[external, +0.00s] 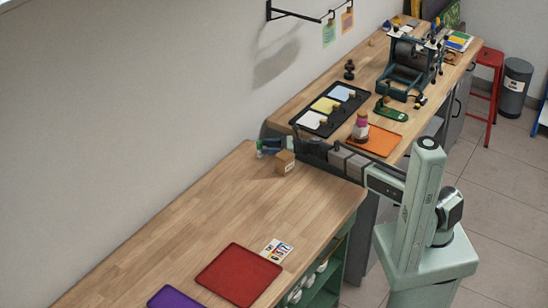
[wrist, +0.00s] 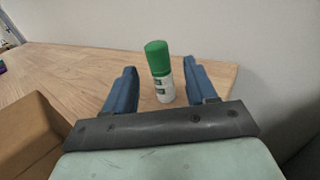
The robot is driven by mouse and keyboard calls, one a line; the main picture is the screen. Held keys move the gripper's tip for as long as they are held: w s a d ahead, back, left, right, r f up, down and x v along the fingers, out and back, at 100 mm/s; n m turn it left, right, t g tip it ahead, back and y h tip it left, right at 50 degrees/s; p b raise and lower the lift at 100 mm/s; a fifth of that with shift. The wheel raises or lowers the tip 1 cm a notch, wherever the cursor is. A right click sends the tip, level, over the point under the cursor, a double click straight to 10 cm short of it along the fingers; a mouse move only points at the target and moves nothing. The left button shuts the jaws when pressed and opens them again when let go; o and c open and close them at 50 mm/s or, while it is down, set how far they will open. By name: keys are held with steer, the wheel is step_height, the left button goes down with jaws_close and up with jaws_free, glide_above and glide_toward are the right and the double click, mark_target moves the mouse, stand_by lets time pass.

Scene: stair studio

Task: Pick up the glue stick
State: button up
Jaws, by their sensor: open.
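The glue stick (wrist: 161,72) is a white cylinder with a green cap, upright on the wooden worktop in the wrist view. My gripper (wrist: 158,88) is open, with one blue finger on each side of the glue stick. In the external view, my gripper (external: 268,146) is low over the far end of the near worktop, by the wall. There the glue stick shows only as a small green and white patch at the fingers, mostly hidden.
A small cardboard box (external: 285,162) stands beside my gripper; it also fills the left of the wrist view (wrist: 25,135). A red mat (external: 239,274), a purple mat (external: 177,297) and a number card (external: 277,250) lie nearer. The middle of the worktop (external: 190,215) is clear.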

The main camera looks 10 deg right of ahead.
mark_target(260, 147)
steer(key=a, duration=0.3)
steer(key=shift+w+a, duration=0.35)
steer(key=c, duration=1)
